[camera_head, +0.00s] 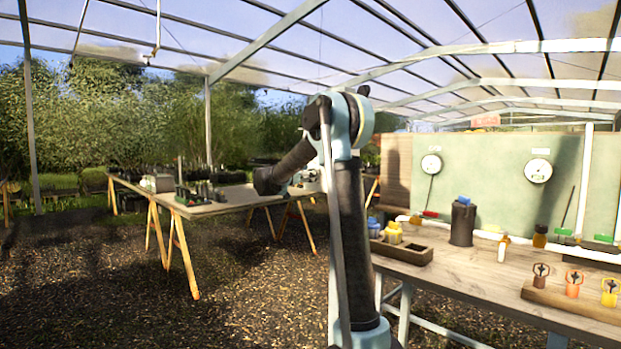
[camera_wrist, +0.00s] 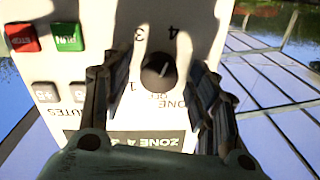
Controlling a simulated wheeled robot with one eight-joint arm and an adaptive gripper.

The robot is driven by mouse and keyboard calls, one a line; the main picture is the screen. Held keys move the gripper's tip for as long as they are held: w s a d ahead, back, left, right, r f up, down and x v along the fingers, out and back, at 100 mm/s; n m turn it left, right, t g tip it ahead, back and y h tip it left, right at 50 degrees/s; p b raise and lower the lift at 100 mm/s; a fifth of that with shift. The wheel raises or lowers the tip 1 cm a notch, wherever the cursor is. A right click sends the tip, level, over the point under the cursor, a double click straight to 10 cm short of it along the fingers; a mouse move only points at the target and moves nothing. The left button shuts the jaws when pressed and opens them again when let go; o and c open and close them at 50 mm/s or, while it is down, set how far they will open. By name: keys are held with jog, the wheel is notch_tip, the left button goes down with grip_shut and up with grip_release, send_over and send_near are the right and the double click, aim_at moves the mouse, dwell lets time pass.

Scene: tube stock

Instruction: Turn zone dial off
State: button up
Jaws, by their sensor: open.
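The zone dial (camera_wrist: 158,72) is a round black knob on a white control panel (camera_wrist: 205,20) in the wrist view, where the lettering appears upside down. The numbers 3, 4 and 1 and an OFF label surround it. A pale mark on the knob appears to point up and right, roughly toward the 4. My gripper (camera_wrist: 160,64) is open, with one dark finger on each side of the dial. I see gaps between the fingers and the knob; contact depth is unclear. In the head view my forearm reaches away to the left, and the gripper and dial cannot be made out.
A red button (camera_wrist: 22,37) and a green button (camera_wrist: 68,37) sit left of the dial, with grey buttons below them. In the head view a workbench (camera_head: 480,268) with stamps and bottles stands right, and a trestle table (camera_head: 205,208) stands left.

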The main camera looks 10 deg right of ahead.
jog(key=shift+c, duration=0.3)
jog(key=c, duration=1)
jog(key=shift+w, duration=0.1)
